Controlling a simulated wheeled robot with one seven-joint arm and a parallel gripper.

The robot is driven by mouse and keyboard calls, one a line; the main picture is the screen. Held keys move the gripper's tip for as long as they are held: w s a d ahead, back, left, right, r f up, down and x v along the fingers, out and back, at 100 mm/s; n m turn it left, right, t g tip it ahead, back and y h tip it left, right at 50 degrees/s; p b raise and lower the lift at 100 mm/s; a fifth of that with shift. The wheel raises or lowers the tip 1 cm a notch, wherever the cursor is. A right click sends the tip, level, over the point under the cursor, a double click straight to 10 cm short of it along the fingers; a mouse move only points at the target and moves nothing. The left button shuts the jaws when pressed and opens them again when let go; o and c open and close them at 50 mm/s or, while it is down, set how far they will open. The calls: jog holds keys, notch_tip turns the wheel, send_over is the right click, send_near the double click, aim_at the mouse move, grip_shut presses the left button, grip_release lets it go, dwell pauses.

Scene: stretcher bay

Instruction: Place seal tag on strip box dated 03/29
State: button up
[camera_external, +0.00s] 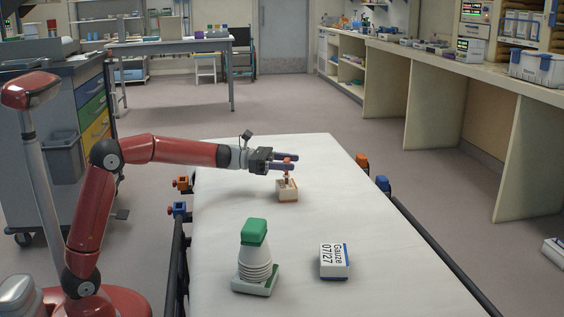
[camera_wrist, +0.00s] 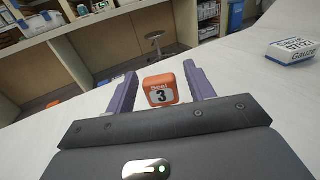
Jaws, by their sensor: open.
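The orange seal tag (camera_wrist: 161,82) has a white label reading "Seal 3". In the wrist view it stands between the two purple fingers of my gripper (camera_wrist: 159,70), with gaps visible on both sides. In the external view the tag (camera_external: 287,160) rises from a small pale holder (camera_external: 288,194) on the white stretcher top, and my gripper (camera_external: 293,162) is level around its upper part, open. A white and blue box (camera_external: 332,261) reads "Gauze 07/27"; it also shows in the wrist view (camera_wrist: 293,52). I see no box dated 03/29.
Orange and blue clamps (camera_external: 362,163) sit along the edges. The right half of the top is mostly clear.

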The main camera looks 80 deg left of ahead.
jog(key=b+v, duration=0.1)
jog(key=v, duration=1.1)
jog(key=s+d+r+n+y+p, duration=0.2)
jog(key=s+n+y, duration=0.25)
jog(key=n, duration=0.75)
jog(key=s+d+r+n+y+p, duration=0.1)
jog(key=s+d+r+n+y, duration=0.15)
jog(key=n+y, duration=0.6)
jog(key=s+d+f+n+g+h+p, duration=0.1)
jog(key=s+d+f+n+g+h, duration=0.1)
jog(key=s+d+f+n+g, duration=0.1)
jog(key=s+d+f+n+g+h+p, duration=0.1)
jog(key=s+d+f+n+g+h, duration=0.1)
jog(key=s+d+f+n+g, duration=0.2)
jog(key=s+d+f+n+g+h+p, duration=0.1)
jog(key=s+d+f+n+g, duration=0.3)
jog(key=s+f+n, duration=0.5)
jog(key=s+d+n+h, duration=0.1)
jog(key=s+d+n, duration=0.1)
jog(key=s+n, duration=0.2)
jog(key=shift+s+d+f, duration=0.25)
jog(key=shift+s+f, duration=0.05)
jog(key=shift+s, duration=1.35)
